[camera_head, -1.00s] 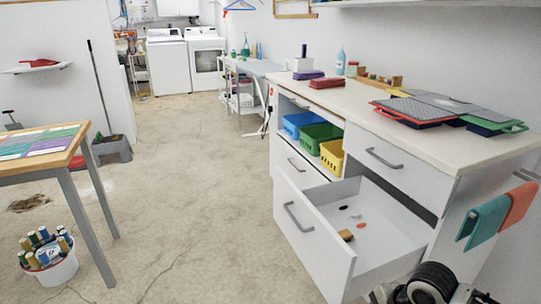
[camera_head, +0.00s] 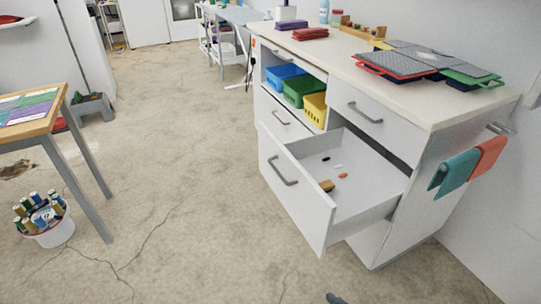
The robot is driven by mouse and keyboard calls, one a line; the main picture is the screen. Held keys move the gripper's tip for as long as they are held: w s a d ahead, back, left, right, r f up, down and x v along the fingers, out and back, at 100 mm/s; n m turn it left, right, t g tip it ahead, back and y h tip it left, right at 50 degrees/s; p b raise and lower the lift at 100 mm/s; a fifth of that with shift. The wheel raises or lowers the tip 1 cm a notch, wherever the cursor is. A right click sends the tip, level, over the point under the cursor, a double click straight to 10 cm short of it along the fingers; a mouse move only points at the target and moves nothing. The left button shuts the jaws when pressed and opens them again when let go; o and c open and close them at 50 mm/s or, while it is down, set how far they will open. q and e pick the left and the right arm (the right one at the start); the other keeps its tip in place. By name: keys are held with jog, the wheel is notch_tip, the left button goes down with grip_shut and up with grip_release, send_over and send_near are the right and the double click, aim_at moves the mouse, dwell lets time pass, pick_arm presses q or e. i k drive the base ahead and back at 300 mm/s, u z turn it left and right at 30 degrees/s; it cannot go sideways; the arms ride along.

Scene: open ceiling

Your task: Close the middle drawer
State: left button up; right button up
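A white cabinet (camera_head: 398,206) stands right of centre with one large drawer (camera_head: 294,194) pulled far out toward the lower left. Its front panel has a grey bar handle (camera_head: 283,170). Inside lie a small brown block and several small orange, white and dark items. A shut drawer with its own handle (camera_head: 365,113) sits above it, and another shut drawer front (camera_head: 280,117) is to the left under the bins. Neither gripper can be made out; only a small dark piece shows at the bottom edge, and I cannot tell what it is.
Teal and orange towels (camera_head: 455,173) hang on the cabinet's right side. Trays (camera_head: 415,60) lie on the countertop. A wooden-topped table (camera_head: 30,121) and a bucket of bottles (camera_head: 50,232) stand at left. The concrete floor (camera_head: 180,170) between them is clear.

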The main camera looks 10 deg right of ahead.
aim_at(373, 189)
jog(key=z, duration=1.6)
jog(key=i, duration=0.5)
jog(key=u, duration=0.5)
